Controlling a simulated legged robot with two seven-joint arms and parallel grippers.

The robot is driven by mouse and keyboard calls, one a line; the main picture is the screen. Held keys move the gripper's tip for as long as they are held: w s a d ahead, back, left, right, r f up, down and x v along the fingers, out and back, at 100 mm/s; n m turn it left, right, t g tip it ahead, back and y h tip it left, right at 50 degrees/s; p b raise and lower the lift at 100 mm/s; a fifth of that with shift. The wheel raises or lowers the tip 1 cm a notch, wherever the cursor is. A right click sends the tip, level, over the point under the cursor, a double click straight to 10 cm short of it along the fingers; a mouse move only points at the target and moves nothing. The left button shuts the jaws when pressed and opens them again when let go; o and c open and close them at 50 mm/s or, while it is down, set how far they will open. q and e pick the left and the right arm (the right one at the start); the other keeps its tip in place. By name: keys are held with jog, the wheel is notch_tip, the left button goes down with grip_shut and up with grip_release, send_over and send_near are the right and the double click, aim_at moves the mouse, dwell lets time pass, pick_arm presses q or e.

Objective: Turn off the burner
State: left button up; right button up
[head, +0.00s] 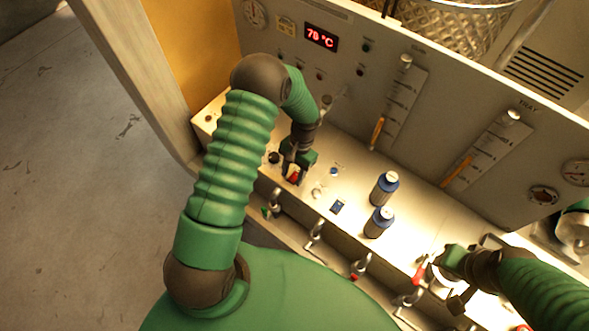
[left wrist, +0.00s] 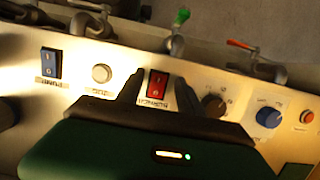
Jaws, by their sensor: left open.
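The burner switch is a red rocker (left wrist: 158,84) with a label reading "BURNER" in the left wrist view. In the head view the red switch (head: 293,175) shows at my left gripper's tips. My left gripper (head: 291,168) is open, pointing down at the panel. In the left wrist view its two dark fingers (left wrist: 158,98) stand on either side of the switch, with nothing held. Whether they touch the panel I cannot tell. My right gripper (head: 436,268) is at the lower right of the head view, near a pale round part; its jaws are not clear.
A blue "PUMP" rocker (left wrist: 51,64), a pale round button (left wrist: 102,73), a dark knob (left wrist: 214,104) and a blue knob (left wrist: 269,117) flank the switch. Two blue bottles (head: 384,188) stand on the panel. Valve levers (head: 314,235) line its front edge. The display (head: 321,37) appears to read 78 °C.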

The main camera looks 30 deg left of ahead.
pick_arm(q)
jog(key=shift+w+r, duration=0.15)
jog(key=shift+r, duration=0.2)
jog(key=b+v, duration=0.4)
jog(key=v, duration=1.2)
jog(key=shift+f, duration=0.1)
